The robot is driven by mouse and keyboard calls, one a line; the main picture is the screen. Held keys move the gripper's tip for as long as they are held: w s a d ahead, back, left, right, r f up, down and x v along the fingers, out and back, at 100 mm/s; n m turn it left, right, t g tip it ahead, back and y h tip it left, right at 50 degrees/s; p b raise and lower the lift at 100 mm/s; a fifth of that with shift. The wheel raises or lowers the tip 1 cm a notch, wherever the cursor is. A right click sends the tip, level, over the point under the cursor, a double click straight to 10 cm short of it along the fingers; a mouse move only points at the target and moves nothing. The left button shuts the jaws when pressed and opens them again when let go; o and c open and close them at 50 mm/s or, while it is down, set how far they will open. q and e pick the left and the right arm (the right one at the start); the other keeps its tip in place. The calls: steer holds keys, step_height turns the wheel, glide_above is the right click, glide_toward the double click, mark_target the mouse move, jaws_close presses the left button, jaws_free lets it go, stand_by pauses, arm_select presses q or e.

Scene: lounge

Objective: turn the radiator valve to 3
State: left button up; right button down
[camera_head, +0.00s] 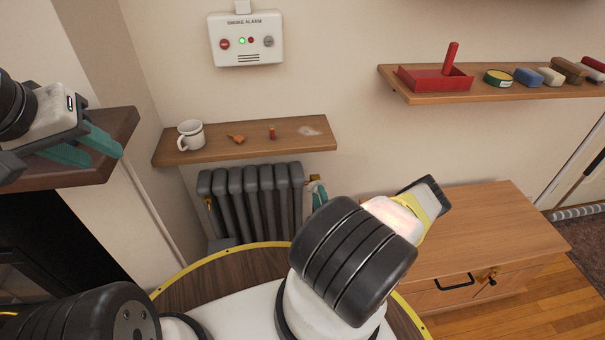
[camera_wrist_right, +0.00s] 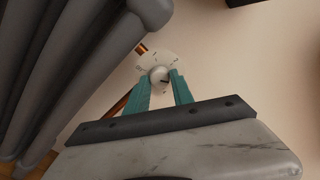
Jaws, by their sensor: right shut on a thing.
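The grey ribbed radiator (camera_head: 250,196) stands against the wall below the small shelf, and part of it shows at the left of the right wrist view (camera_wrist_right: 70,60). Its valve has a pale round knob (camera_wrist_right: 159,75) in front of a white dial plate (camera_wrist_right: 150,61) with small marks. I cannot read the numbers or the setting. My right gripper (camera_wrist_right: 164,86) is shut on the knob, with one teal finger on each side. In the head view my right arm hides most of that hand. My left gripper (camera_head: 106,159) is open and empty at the far left, away from the radiator.
A small shelf (camera_head: 240,141) above the radiator holds a white mug (camera_head: 191,134) and small items. A smoke alarm (camera_head: 246,40) hangs above. A wooden cabinet (camera_head: 470,235) stands at the right, below another shelf (camera_head: 440,93) with a red tray and several blocks.

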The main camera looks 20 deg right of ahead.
steer(key=shift+s+f+m, duration=0.1)
steer(key=shift+m, duration=0.2)
stand_by(0.4)
steer(key=c, duration=1.1)
jaws_free()
steer(key=v, duration=0.7)
steer(key=shift+s, duration=0.4)
